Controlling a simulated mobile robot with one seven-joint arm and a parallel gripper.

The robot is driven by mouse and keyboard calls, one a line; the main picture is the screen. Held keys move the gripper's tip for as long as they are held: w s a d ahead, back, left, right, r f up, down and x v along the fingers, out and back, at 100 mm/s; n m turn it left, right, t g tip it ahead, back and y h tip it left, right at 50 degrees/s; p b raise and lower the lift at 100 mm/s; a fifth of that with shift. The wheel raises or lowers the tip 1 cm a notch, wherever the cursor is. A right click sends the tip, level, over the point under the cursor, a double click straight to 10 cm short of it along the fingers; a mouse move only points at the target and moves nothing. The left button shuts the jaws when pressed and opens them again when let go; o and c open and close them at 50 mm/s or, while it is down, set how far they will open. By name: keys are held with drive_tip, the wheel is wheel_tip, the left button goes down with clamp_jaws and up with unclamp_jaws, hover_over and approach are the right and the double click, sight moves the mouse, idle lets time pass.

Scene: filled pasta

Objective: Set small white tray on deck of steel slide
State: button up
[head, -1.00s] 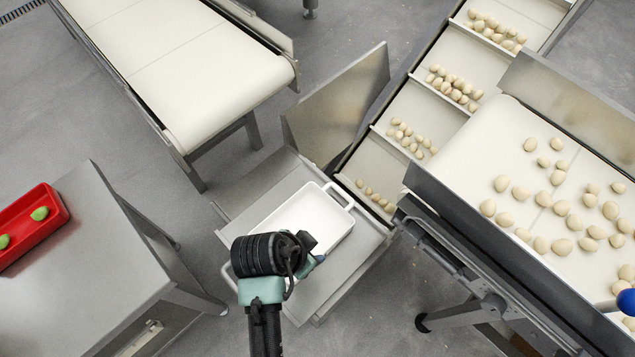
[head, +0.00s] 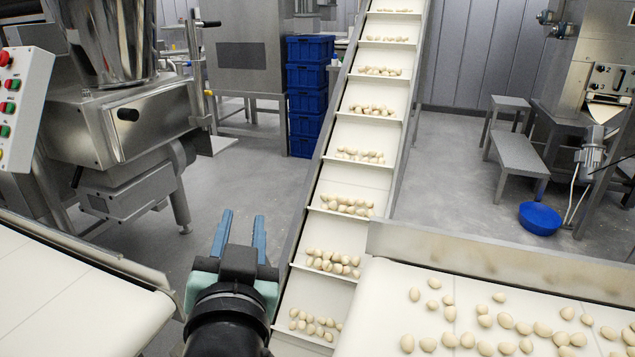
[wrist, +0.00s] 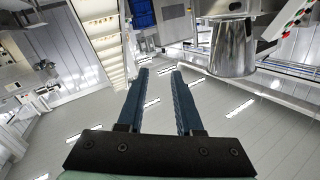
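My gripper (head: 239,238) is raised in the lower middle of the head view, its two blue fingers pointing up and apart. It also shows in the wrist view (wrist: 159,85), open with nothing between the fingers. The small white tray and the steel slide are in neither view now.
An inclined cleated conveyor (head: 325,235) with pasta pieces rises just right of my gripper. A white belt with pasta (head: 385,300) lies lower right, and an empty white belt (head: 70,300) lower left. A steel machine (head: 150,130) stands left. Blue crates (head: 307,100) are stacked behind. Grey floor is open between.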

drive_tip(key=s+d+r+t, duration=0.3)
drive_tip(key=s+r, duration=0.1)
drive_tip(key=r, duration=0.5)
drive_tip(key=s+d+r+n+t+h, duration=0.1)
drive_tip(key=s+d+r+t, duration=0.2)
drive_tip(key=r, duration=0.6)
drive_tip(key=s+d+r+n+t+h, duration=0.1)
drive_tip(key=s+d+r+t, duration=0.2)
drive_tip(key=r, duration=0.6)
drive_tip(key=shift+s+d+r+t, duration=0.15)
drive_tip(key=shift+s+r+t, duration=0.25)
drive_tip(key=shift+s, duration=0.85)
